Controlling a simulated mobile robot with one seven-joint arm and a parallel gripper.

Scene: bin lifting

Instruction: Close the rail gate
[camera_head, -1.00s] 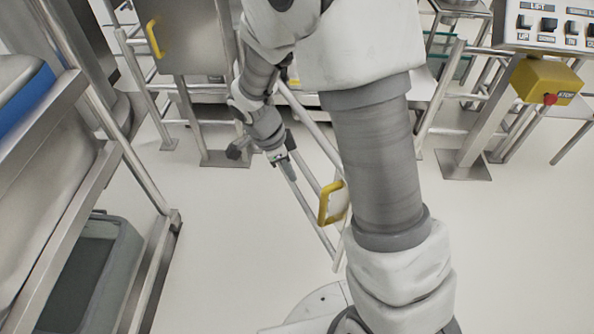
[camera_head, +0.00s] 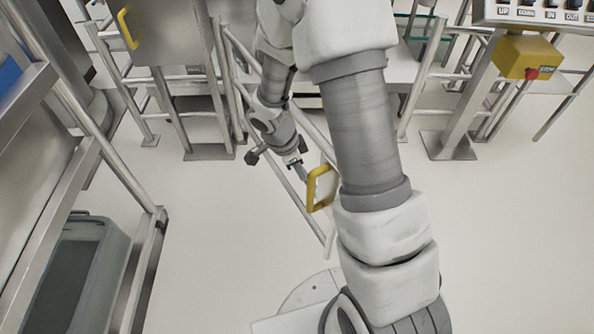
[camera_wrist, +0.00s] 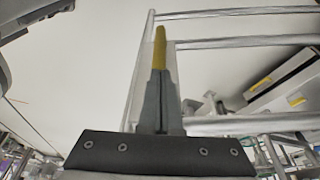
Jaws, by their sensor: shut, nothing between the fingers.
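The rail gate (camera_head: 314,137) is a frame of metal tubes. It stands swung out from the railing toward me, partly hidden behind my arm. Its yellow handle (camera_head: 320,188) is near the free end. My gripper (camera_head: 303,174) is shut and empty, close beside the handle on its left in the head view. In the wrist view my fingers (camera_wrist: 161,95) are together and the yellow handle (camera_wrist: 160,48) shows just past their tips. Whether they touch it I cannot tell. The gate's tubes (camera_wrist: 250,42) run off to the right there.
A metal panel with another yellow handle (camera_head: 128,28) stands at the back left. A metal rack (camera_head: 75,150) and a grey bin (camera_head: 80,270) are on the left. A control post with a yellow stop box (camera_head: 525,57) stands at the right. The floor (camera_head: 500,250) at front right is clear.

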